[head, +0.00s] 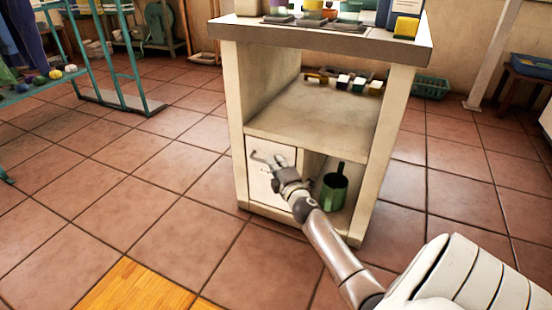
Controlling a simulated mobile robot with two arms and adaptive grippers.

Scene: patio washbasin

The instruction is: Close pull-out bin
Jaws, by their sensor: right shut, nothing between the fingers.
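The pull-out bin has a pale front panel (258,187) in the lower left opening of the washbasin cabinet (239,120). The panel looks upright and about level with the cabinet's front; I cannot tell whether a small gap is left. My right gripper (268,160) is shut and empty at the upper part of this panel. Its arm comes in from the lower right. I cannot tell whether the fingers touch the panel. My left gripper is not in view.
A green watering can or mug (335,190) stands in the lower right opening. Small blocks (343,81) lie at the back of the shelf above. Bottles and a yellow block (406,27) stand on the countertop (300,35). A teal rack (125,100) stands left. The tiled floor between is clear.

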